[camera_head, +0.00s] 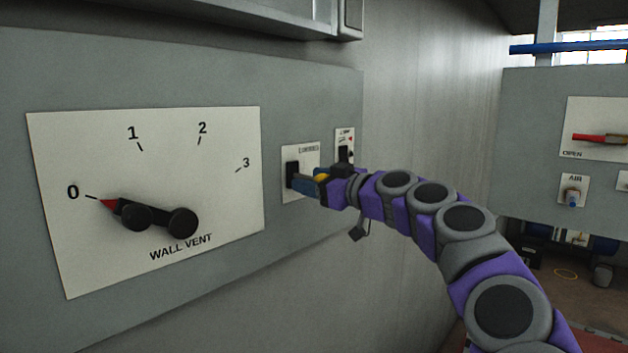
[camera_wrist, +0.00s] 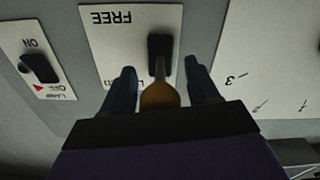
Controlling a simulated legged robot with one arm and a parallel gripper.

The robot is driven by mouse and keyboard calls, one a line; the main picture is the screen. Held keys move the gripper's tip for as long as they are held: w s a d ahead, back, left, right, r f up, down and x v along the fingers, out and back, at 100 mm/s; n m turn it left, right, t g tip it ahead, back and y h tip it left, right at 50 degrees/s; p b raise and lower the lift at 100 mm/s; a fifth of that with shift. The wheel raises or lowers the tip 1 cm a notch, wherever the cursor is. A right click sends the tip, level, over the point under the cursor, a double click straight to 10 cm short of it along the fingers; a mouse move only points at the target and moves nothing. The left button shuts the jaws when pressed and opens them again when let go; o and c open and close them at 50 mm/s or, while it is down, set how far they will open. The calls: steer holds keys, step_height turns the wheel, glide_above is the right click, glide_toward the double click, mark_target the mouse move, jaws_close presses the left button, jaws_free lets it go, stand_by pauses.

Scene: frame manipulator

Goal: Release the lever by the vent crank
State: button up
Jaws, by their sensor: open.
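The black lever (camera_head: 292,172) sits on a small white plate (camera_head: 312,156) to the right of the vent panel. The wrist view shows the lever (camera_wrist: 160,54) upside down, with the word FREE on its plate (camera_wrist: 112,40). A second label there is mostly hidden. My gripper (camera_head: 297,184) is in front of the lever. In the wrist view my gripper (camera_wrist: 162,78) is open, with one finger on each side of the lever's line; I cannot tell whether they touch it. The vent crank (camera_head: 158,218), black with a red tip, points at 0 on the WALL VENT panel (camera_head: 215,135).
A black switch (camera_wrist: 40,68) with ON and OFF marks is on a plate close beside the lever. A grey box (camera_head: 345,20) overhangs above. At the right, another panel (camera_head: 530,120) carries a red handle (camera_head: 600,139) and an AIR valve (camera_head: 572,196).

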jaws_close()
stand_by(0.7)
